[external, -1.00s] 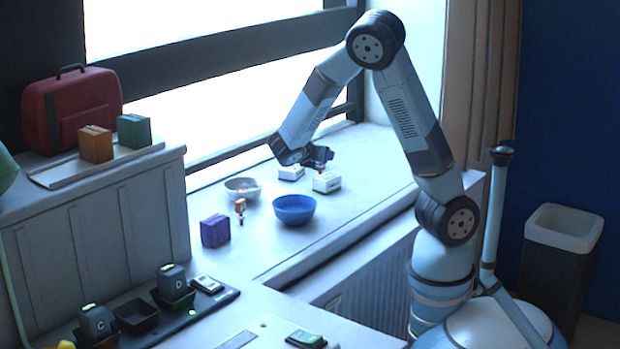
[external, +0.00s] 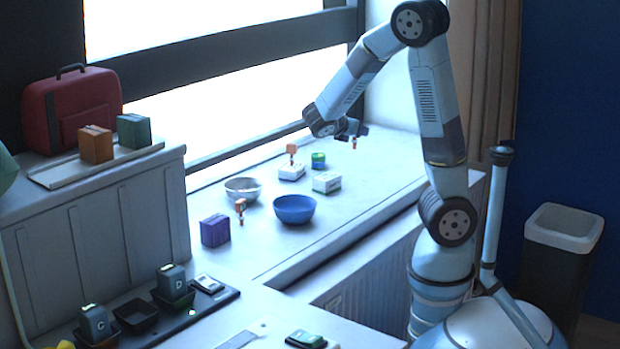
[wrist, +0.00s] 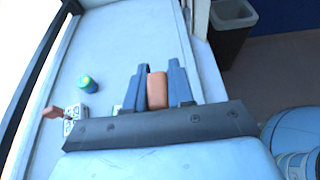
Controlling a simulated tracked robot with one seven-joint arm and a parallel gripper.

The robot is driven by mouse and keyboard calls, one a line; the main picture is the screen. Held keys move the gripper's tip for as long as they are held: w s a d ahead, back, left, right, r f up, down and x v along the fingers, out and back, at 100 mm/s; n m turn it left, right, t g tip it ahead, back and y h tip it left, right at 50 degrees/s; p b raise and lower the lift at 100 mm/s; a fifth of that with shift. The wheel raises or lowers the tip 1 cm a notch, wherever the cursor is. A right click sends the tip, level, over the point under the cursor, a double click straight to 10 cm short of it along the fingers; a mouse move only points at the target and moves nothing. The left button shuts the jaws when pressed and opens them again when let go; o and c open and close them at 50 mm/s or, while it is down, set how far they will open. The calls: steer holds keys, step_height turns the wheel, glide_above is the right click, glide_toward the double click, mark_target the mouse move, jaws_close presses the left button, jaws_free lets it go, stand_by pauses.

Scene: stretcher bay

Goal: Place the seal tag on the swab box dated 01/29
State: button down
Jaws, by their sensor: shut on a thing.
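My gripper (external: 355,133) is shut on a small orange seal tag (external: 354,144) and holds it in the air, right of and above the white boxes. In the wrist view the tag (wrist: 157,91) shows between the two fingers. Two white swab boxes stand on the sill: a front one (external: 326,182) and a back one (external: 291,173). An orange tag (external: 291,149) stands upright on the back box. Another orange tag (external: 240,206) stands on the sill by the bowls. The dates on the boxes are too small to read.
A green round tin (external: 318,160) stands behind the front box. A metal bowl (external: 242,190), a blue bowl (external: 294,210) and a purple box (external: 215,231) stand to the left. The right end of the sill is clear. A bin (external: 565,228) stands on the floor.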

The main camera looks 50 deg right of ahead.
steer(key=w+d+f, duration=0.1)
steer(key=w+f, duration=0.2)
steer(key=w, duration=0.1)
steer(key=w+d+f, duration=0.1)
steer(key=w+f, duration=0.2)
steer(key=w, duration=0.1)
steer(key=w+d+f, duration=0.2)
steer(key=w, duration=0.2)
steer(key=shift+w+f, duration=0.25)
steer(key=shift+f, duration=0.15)
steer(key=shift+w+d+f, duration=0.15)
steer(key=shift+w+f, duration=0.25)
steer(key=shift+f, duration=1.65)
steer(key=shift+f, duration=0.1)
steer(key=c, duration=1)
jaws_free()
